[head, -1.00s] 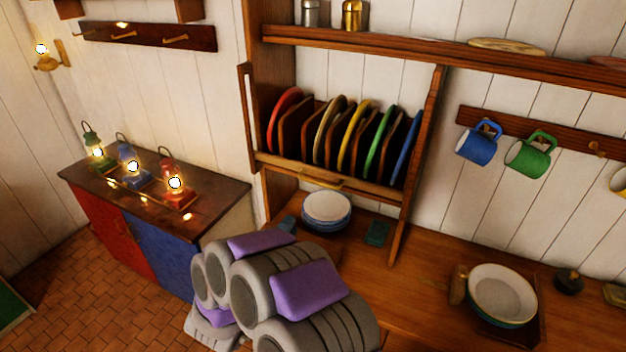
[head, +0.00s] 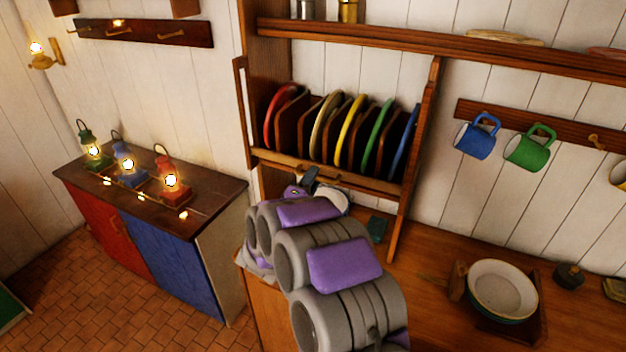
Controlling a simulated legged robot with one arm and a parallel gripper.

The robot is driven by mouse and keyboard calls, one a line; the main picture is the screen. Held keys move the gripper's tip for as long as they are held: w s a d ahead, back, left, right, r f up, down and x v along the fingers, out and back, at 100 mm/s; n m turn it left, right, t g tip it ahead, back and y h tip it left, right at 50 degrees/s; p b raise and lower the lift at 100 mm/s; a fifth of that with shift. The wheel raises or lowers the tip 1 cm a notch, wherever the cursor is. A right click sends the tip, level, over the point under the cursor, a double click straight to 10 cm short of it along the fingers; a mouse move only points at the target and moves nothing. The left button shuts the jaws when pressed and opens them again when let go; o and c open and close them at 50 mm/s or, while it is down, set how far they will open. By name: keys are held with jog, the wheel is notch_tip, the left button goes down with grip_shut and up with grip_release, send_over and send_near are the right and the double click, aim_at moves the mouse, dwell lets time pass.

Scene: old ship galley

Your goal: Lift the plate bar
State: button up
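The plate bar (head: 371,186) is a light wooden rail across the front of the plate rack, low down, with a small handle near its middle. It lies across the feet of the upright plates, between the left side post (head: 245,112) and the right side post (head: 414,155). My gripper (head: 311,178) is just below or in front of the bar, near the handle. My own arm hides most of it, so I cannot tell whether it touches the bar or whether its fingers are open.
Several coloured plates stand in the rack, including a red one (head: 272,118) and a green one (head: 375,140). Stacked plates (head: 338,204) below are partly behind my arm. Another plate stack (head: 502,288) is at right. Blue (head: 474,141) and green (head: 526,152) mugs hang right.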

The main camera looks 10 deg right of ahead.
jog(key=shift+w+d+r, duration=0.1)
jog(key=shift+w+d, duration=0.15)
jog(key=shift+w, duration=0.05)
jog(key=shift+c, duration=0.2)
grip_shut()
